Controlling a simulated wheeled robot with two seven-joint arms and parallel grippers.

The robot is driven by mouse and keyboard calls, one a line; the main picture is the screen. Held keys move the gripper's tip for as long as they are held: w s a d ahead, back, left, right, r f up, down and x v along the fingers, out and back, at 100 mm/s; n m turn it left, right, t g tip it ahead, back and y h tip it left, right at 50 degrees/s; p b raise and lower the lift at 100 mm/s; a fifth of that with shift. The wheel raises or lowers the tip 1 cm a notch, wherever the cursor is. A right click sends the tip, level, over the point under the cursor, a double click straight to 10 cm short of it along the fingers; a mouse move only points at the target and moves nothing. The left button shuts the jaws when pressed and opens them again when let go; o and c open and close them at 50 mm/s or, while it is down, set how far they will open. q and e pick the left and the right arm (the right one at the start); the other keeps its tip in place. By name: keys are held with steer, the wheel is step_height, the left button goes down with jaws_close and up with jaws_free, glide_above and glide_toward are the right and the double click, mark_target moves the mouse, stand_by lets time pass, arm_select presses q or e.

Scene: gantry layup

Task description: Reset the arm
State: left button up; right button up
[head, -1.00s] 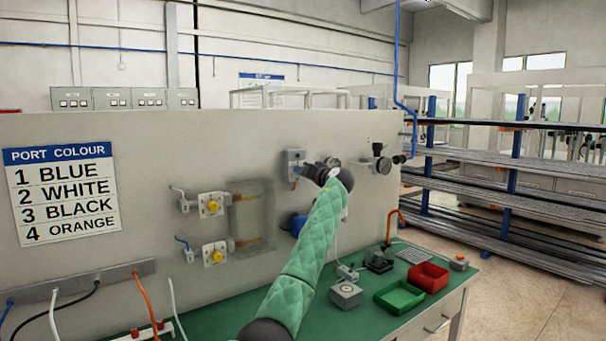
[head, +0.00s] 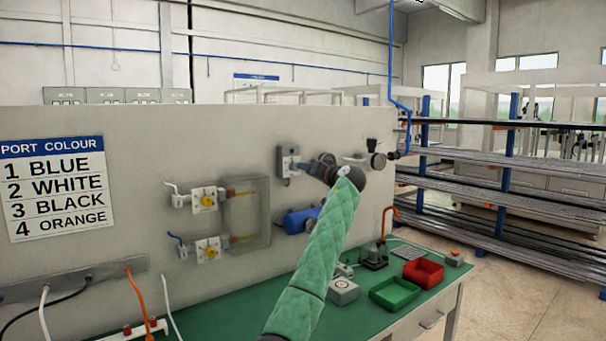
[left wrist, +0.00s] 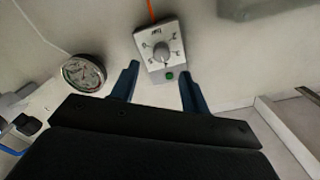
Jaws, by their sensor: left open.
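My left arm, in a green quilted sleeve, reaches up from the bottom of the head view. Its dark left gripper (head: 322,167) is near the upright grey panel; its fingers are hard to make out there. In the left wrist view the two blue fingers of the left gripper (left wrist: 159,88) are apart, with nothing between them. Beyond the fingertips is a grey box with a rotary dial (left wrist: 160,50) and a green button. A round gauge (left wrist: 83,73) is to the left of the fingers. My right gripper is not in view.
The panel carries two yellow-knobbed valves (head: 207,201) (head: 208,252), a clear box (head: 247,213) and a blue cylinder (head: 298,221), partly behind my arm. The green bench (head: 215,318) holds a green tray (head: 396,295), a red tray (head: 424,273) and a grey box (head: 343,291).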

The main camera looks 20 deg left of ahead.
arm_select(q)
steer(key=shift+s+d, duration=0.4)
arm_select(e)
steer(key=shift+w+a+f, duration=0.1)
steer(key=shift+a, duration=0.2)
